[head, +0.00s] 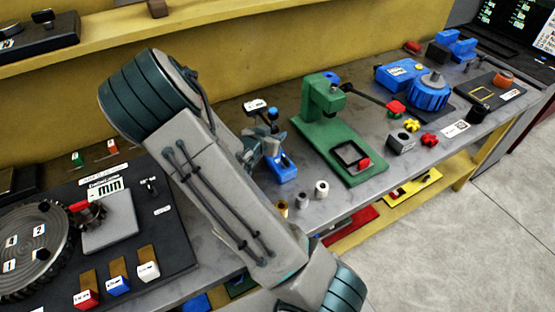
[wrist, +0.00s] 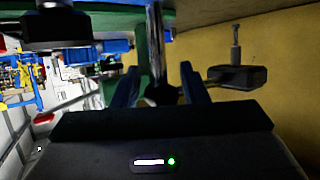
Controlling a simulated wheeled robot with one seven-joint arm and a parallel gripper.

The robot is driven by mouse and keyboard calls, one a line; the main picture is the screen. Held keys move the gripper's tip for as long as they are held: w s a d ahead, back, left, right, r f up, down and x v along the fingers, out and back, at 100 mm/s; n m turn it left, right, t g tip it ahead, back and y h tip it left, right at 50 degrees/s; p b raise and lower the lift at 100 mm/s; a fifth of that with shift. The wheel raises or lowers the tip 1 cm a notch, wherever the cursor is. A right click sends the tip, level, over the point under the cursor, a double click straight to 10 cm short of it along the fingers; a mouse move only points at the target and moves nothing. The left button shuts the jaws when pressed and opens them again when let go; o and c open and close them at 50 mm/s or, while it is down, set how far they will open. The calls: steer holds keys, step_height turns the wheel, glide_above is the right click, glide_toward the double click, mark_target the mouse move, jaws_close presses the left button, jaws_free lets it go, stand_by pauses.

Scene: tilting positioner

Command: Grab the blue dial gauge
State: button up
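The blue dial gauge shows in the head view as a blue block-shaped base (head: 283,168) on the bench, with a blue knob and a small pale-faced head (head: 257,105) above it. My gripper (head: 262,147) is at its upright, partly hidden by my forearm. In the wrist view the two fingers of my gripper (wrist: 160,86) stand apart, with a metal post (wrist: 157,45) between them. Gaps show on both sides of the post. A dark head with a thin stem (wrist: 237,75) shows to the right of the fingers. The post's lower end is hidden.
A green press (head: 330,130) stands close to the right of the gauge. Small cylinders (head: 302,200) stand in front of it. A yellow wall (head: 240,60) is behind. A dark board with a gear wheel (head: 30,245) lies left. Further right are a blue vise-like device (head: 430,92) and small parts.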

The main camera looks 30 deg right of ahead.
steer(key=shift+x, duration=1)
jaws_close()
steer(key=shift+r, duration=0.15)
stand_by(0.5)
